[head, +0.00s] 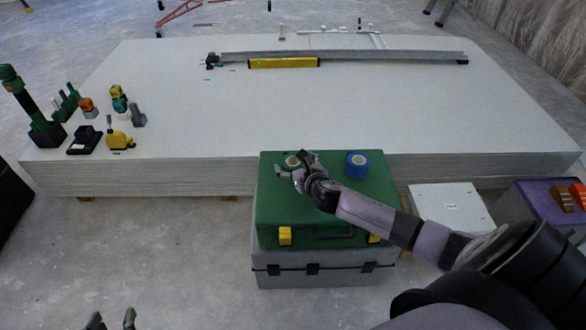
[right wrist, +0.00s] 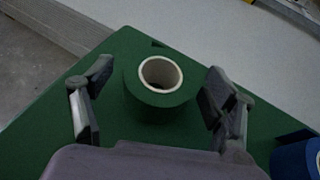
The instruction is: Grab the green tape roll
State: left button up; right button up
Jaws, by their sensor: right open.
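The green tape roll (right wrist: 158,100) with its white core lies flat on a green toolbox lid (right wrist: 70,145). In the head view the roll (head: 292,160) is partly hidden by my right gripper (head: 297,175). My right gripper (right wrist: 158,80) is open and empty. In the right wrist view its fingers stand to the left and right of the roll, with gaps on both sides; I cannot tell the exact height. My left gripper (head: 112,320) shows only its two fingertips at the bottom edge of the head view, apart and empty, far from the roll.
A blue tape roll (head: 357,165) stands right of the green one on the same lid. Behind the toolbox lies a large white panel stack (head: 300,110) with a yellow level (head: 283,63), a metal rail and several tools. A white box (head: 450,207) and purple case (head: 530,200) are at right.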

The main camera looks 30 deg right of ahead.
jog(key=shift+w+f, duration=0.25)
jog(key=shift+w, duration=0.3)
pick_arm(q)
jog(key=shift+w+d+r+t, duration=0.2)
jog(key=shift+w+r+t, duration=0.15)
jog(key=shift+w+r, duration=0.1)
jog(key=shift+w+d+r+t, duration=0.15)
jog(key=shift+w+r+t, duration=0.2)
jog(key=shift+r, duration=0.1)
pick_arm(e)
jog(key=shift+c, duration=0.3)
jog(key=c, duration=1.2)
jog(key=shift+c, duration=0.6)
jog(key=shift+r, duration=0.1)
